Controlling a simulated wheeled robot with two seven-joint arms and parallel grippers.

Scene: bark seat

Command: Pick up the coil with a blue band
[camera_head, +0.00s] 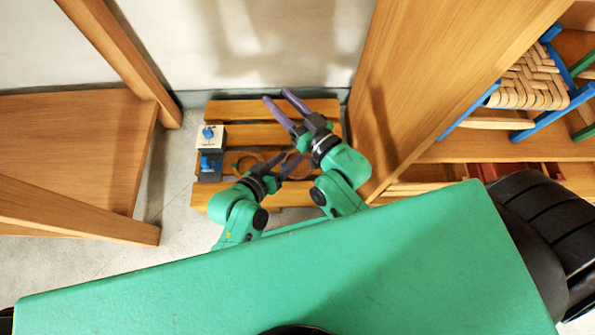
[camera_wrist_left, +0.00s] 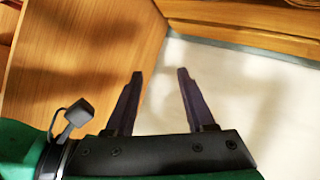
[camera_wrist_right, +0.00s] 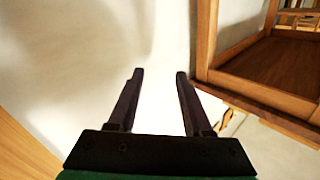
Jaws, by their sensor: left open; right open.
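Two brown coil-like rings lie on a slatted wooden pallet (camera_head: 258,109): a left coil (camera_head: 236,167) and a right coil (camera_head: 287,166), the latter partly hidden by my left gripper. I cannot make out a blue band on either. My left gripper (camera_head: 292,160) is over the pallet beside the right coil, its jaws partly hidden in the head view. In the left wrist view (camera_wrist_left: 160,75) it is open and empty. My right gripper (camera_head: 276,95) is open over the pallet's back edge, pointing at the wall. It is also empty in the right wrist view (camera_wrist_right: 159,73).
A white box (camera_head: 217,143) and a dark box (camera_head: 209,176), each with a blue part on top, stand at the pallet's left. Wooden furniture (camera_head: 75,140) is at left. A tall wooden panel (camera_head: 425,70) and a woven seat (camera_head: 530,80) are at right. A pale wall closes the back.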

